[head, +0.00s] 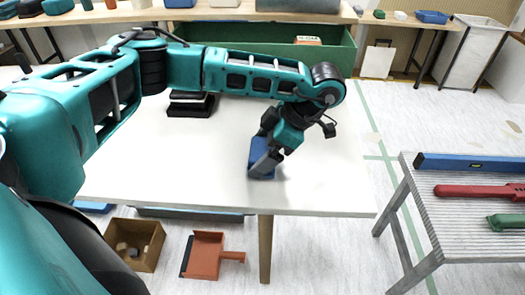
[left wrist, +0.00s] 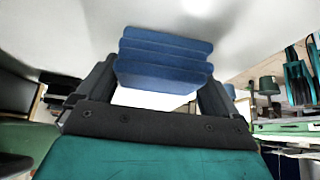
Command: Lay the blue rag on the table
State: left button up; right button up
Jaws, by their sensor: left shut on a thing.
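The blue rag (head: 257,152) is a folded, layered block in the head view, near the front middle of the white table (head: 320,180). My left gripper (head: 262,168) is shut on it, with the fingers pointing down at the tabletop. In the left wrist view the rag (left wrist: 165,60) shows as several stacked blue folds between the two fingers (left wrist: 155,95). The rag is at or just above the table surface; I cannot tell whether it touches. My right gripper is not in view.
A dark stacked item (head: 190,104) stands at the back left of the table. Free tabletop lies around the gripper. A ribbed grey bench (head: 450,225) with a blue level (head: 470,162) and red tool (head: 478,191) is at right. A green trough (head: 340,55) is behind.

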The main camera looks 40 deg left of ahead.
pick_arm(q)
jog(key=shift+f, duration=0.1)
jog(key=o, duration=0.7)
jog(key=shift+w+d+r, duration=0.1)
jog(key=shift+r, duration=0.3)
jog(key=p+v, duration=0.3)
jog(key=v, duration=0.8)
jog(key=shift+w+d+r, duration=0.1)
jog(key=shift+d+r, duration=0.05)
jog(key=shift+d, duration=0.05)
